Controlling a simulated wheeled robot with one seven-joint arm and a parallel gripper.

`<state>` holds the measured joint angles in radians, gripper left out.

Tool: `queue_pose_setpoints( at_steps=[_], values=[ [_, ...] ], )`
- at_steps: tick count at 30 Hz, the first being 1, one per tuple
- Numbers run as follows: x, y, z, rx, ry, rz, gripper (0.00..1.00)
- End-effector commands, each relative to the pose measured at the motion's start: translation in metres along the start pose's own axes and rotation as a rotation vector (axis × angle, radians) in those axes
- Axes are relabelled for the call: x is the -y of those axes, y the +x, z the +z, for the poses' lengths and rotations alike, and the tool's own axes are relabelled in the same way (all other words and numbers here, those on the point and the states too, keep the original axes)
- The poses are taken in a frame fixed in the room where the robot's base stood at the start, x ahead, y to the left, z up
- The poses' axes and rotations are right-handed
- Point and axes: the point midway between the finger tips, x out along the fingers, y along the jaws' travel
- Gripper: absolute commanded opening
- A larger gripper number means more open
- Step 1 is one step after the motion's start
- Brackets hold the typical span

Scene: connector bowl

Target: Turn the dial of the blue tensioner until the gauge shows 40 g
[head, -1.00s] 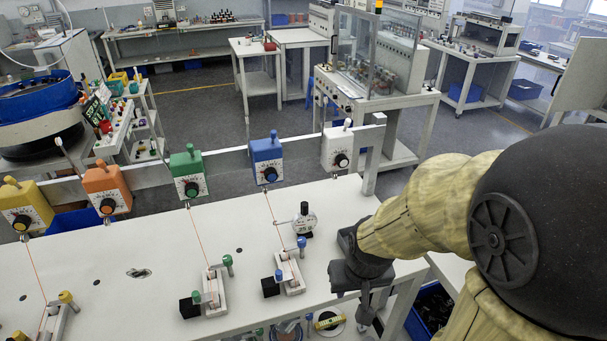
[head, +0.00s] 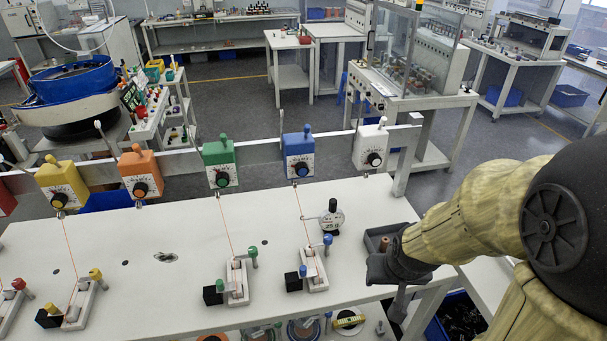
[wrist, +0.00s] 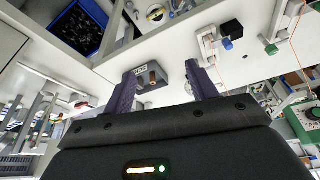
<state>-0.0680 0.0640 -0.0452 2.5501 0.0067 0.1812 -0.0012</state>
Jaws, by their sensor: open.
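The blue tensioner (head: 299,158) hangs on the rail between the green and white ones. Its black dial (head: 302,170) faces the front. An orange thread runs down from it to a small white stand with a blue knob (head: 327,240). A round gauge (head: 333,218) stands on the bench beside this thread; its reading is too small to make out. My gripper (head: 399,306) is at the bench's front right, well apart from the tensioner and pointing down. In the wrist view my gripper (wrist: 164,84) is open, with nothing held between its fingers.
Green (head: 219,165), orange (head: 139,175), yellow (head: 62,185) and white (head: 370,148) tensioners share the rail (head: 260,152). A grey tray (head: 373,237) with a brown peg lies beside my gripper. The bench middle (head: 175,225) is mostly clear.

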Motion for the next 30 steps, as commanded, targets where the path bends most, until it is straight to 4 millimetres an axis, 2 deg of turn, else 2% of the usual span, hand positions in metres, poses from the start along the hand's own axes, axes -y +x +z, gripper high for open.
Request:
queue_pose_setpoints(
  at_steps=[1, 6, 15, 22, 27, 30],
  values=[
    [0.004, 0.012, -0.010, -0.040, -0.011, -0.002, 0.57],
    [0.019, 0.043, -0.053, -0.234, -0.052, 0.001, 0.57],
    [0.055, 0.074, -0.121, -0.608, -0.160, 0.018, 0.57],
    [0.096, 0.076, -0.154, -0.914, -0.288, 0.015, 0.57],
    [0.130, 0.067, -0.165, -1.126, -0.390, -0.006, 0.57],
    [0.143, 0.060, -0.166, -1.208, -0.429, -0.020, 0.57]
  ],
)
